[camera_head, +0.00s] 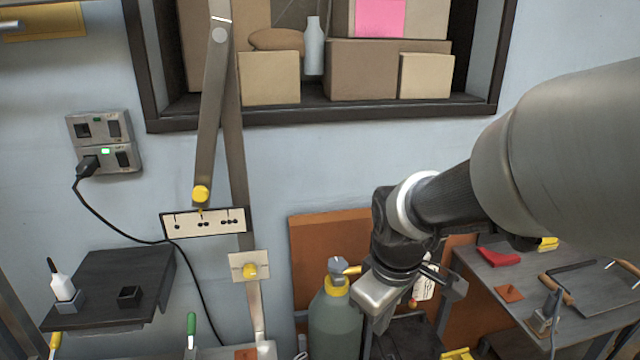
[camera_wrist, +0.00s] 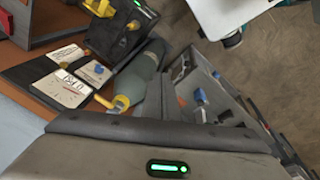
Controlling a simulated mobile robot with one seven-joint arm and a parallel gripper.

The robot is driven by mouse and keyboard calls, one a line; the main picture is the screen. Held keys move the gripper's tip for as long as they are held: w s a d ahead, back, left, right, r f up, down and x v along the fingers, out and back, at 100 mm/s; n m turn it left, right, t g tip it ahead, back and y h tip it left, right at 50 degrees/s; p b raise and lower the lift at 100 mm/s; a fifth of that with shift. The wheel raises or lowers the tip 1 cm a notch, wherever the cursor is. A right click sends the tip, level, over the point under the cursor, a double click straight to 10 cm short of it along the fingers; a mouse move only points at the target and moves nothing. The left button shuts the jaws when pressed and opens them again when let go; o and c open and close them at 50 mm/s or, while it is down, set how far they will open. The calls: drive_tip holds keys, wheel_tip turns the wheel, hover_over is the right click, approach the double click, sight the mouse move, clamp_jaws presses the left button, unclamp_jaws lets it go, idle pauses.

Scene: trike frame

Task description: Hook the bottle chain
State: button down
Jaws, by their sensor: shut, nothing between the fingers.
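The gas bottle (camera_head: 336,318) is grey-green with a yellow collar and a grey valve on top. It stands upright against an orange-brown panel in the head view, its lower part cut off by the frame edge. My gripper (camera_head: 376,318) is just to the right of the bottle's shoulder, pointing down, shut and empty. In the wrist view the bottle (camera_wrist: 145,70) lies just beyond my gripper (camera_wrist: 182,110), with its yellow collar toward the camera. I cannot make out a chain or its hook clearly in either view; a white tag (camera_head: 424,288) hangs behind the gripper.
An orange-brown panel (camera_head: 310,235) stands behind the bottle. A grey bench (camera_head: 510,285) with a red item and tools is at right. A dark shelf (camera_head: 110,285) and a hanging black cord (camera_head: 150,238) are at left. A boxed wall shelf (camera_head: 310,112) is above.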

drive_tip(key=w+a+f+n+g+y+b, duration=0.1)
drive_tip(key=a+f+n+b, duration=0.3)
drive_tip(key=f, duration=0.7)
drive_tip(key=w+a+f+n+g+y+b, duration=0.1)
drive_tip(key=a+f+n+b, duration=0.3)
drive_tip(key=f, duration=0.6)
drive_tip(key=w+a+f+n+g+y+b, duration=0.1)
drive_tip(key=a+f+n+b, duration=0.3)
drive_tip(key=f, duration=0.7)
drive_tip(key=shift+w+a+f+y, duration=0.35)
drive_tip(key=shift+w+a, duration=0.1)
drive_tip(key=shift+a, duration=0.6)
drive_tip(key=b+x, duration=0.3)
drive_tip(key=x, duration=0.7)
drive_tip(key=shift+s+d, duration=0.15)
